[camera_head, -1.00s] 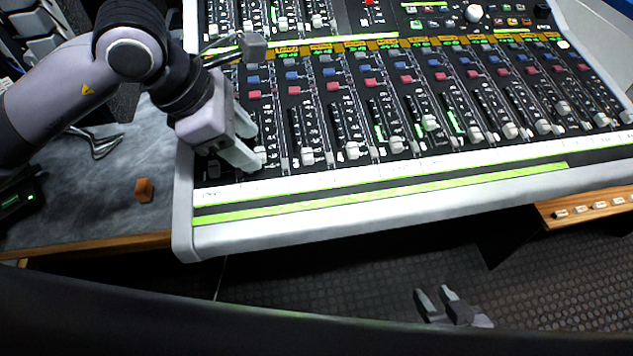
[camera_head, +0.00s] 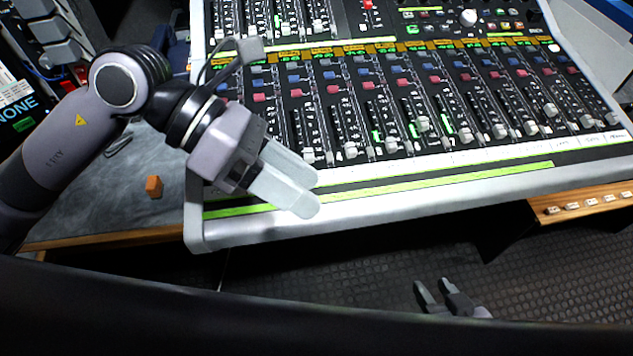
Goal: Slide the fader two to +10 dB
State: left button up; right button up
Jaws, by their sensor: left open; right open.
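The mixing console (camera_head: 400,190) carries a row of white fader caps along its near side. My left gripper (camera_head: 308,193) is open and empty, with its fingers over the console's front edge strip. Its body and arm cover the leftmost fader channels, so the cap of the second fader from the left is hidden. The third cap (camera_head: 308,155) shows just beyond the fingertips, low in its slot. I cannot read the dB marks. My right gripper (camera_head: 434,289) is open and empty, low in the view in front of the console, over the dark floor.
An orange block (camera_head: 154,187) lies on the grey desk (camera_head: 120,205) left of the console. A wooden panel with small white switches (camera_head: 590,203) is at the right below the console. Coloured buttons and upper faders fill the console's back.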

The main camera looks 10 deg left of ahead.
pick_arm(q)
jog(key=s+d+r+n+h, duration=0.1)
jog(key=s+d+r+n+g+h+p, duration=0.1)
jog(key=s+r+h, duration=0.1)
jog(key=shift+s+d+r+h, duration=0.2)
jog(key=shift+d+r+h, duration=0.1)
jog(key=shift+d, duration=0.1)
pick_arm(e)
jog(key=shift+v, duration=0.9)
jog(key=shift+w+a+r, duration=0.1)
jog(key=shift+r, duration=0.05)
